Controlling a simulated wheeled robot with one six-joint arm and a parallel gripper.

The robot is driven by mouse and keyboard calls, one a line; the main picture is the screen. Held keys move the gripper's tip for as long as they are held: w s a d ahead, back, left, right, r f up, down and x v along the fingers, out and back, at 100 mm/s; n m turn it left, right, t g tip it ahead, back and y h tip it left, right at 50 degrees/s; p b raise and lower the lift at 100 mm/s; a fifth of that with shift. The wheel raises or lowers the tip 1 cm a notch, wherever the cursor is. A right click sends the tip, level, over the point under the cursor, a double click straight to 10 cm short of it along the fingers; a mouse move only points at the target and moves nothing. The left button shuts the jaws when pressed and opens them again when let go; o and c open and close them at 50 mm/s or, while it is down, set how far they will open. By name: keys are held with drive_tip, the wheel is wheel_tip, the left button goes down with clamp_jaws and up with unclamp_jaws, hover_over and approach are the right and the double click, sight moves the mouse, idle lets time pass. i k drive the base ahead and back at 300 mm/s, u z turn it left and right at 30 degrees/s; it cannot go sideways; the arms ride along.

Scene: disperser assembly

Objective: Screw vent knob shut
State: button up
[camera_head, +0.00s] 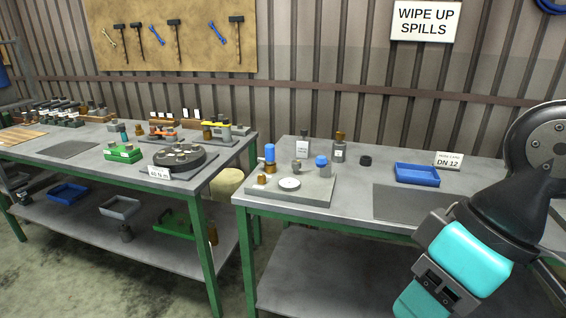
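A grey assembly plate (318,198) lies at the left end of the right-hand bench. On it stand a tall blue-topped part (270,152) with a brass-coloured base, a shorter part with a blue cap (321,161), a small grey part (297,166), a white disc (289,184) and a small brown part (262,179). I cannot tell which of these is the vent knob, nor how far any is screwed in. My arm stands at the right, well apart from the plate. My gripper's fingertips do not show.
Behind the plate stand a labelled bottle (339,149) and a white-labelled container (303,144). A black cap (365,160), a blue tray (417,175) and a "DN 12" sign (448,160) are to the right. A dark mat (405,202) lies bare in front. A gap separates the two benches.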

sight(261, 179)
drive_tip(key=u, duration=0.2)
drive_tip(key=i, duration=1.25)
drive_tip(key=u, duration=0.4)
